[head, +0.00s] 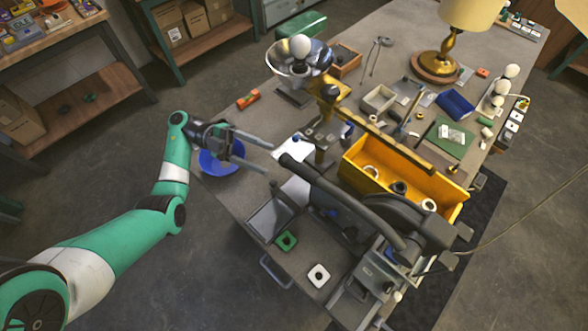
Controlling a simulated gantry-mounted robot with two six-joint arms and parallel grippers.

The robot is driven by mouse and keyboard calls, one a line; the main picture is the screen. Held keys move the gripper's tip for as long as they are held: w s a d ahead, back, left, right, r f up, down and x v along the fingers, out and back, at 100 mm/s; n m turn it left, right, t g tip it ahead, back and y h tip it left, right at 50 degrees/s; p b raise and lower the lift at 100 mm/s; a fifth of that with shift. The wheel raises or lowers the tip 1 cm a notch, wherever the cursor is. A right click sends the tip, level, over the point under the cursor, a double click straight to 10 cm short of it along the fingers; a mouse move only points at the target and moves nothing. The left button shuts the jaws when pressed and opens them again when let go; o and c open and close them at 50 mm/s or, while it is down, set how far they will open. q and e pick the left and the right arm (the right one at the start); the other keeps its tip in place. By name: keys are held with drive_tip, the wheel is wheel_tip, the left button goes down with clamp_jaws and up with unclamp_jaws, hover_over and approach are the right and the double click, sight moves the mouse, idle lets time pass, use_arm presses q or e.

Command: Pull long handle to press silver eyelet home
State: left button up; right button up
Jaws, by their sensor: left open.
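My left gripper (268,158) is open and empty, its two fingers pointing right over the left part of the bench. A long dark handle (340,196) slopes from a thick grip (287,162) near the fingertips down right to a dark grey press (385,218). The gripper is apart from this grip by a small gap in the picture. I cannot make out the silver eyelet. My right gripper is not in view.
A yellow bin (362,186) with round parts stands behind the press. A blue bowl (221,160) lies below the left gripper. A green square part (286,240) and a white one (318,275) lie at the front. A lamp (440,62) stands at the back.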

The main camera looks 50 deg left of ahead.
sight(291, 167)
use_arm(q)
drive_tip(key=shift+t, duration=0.3)
drive_tip(key=p+x, duration=0.1)
drive_tip(key=x, duration=0.2)
drive_tip(key=p+x, duration=0.1)
drive_tip(key=x, duration=0.7)
drive_tip(key=shift+w+a+f+p, duration=0.1)
drive_tip(key=shift+f+p, duration=0.15)
drive_tip(key=shift+p, duration=0.15)
clamp_jaws()
idle(0.6)
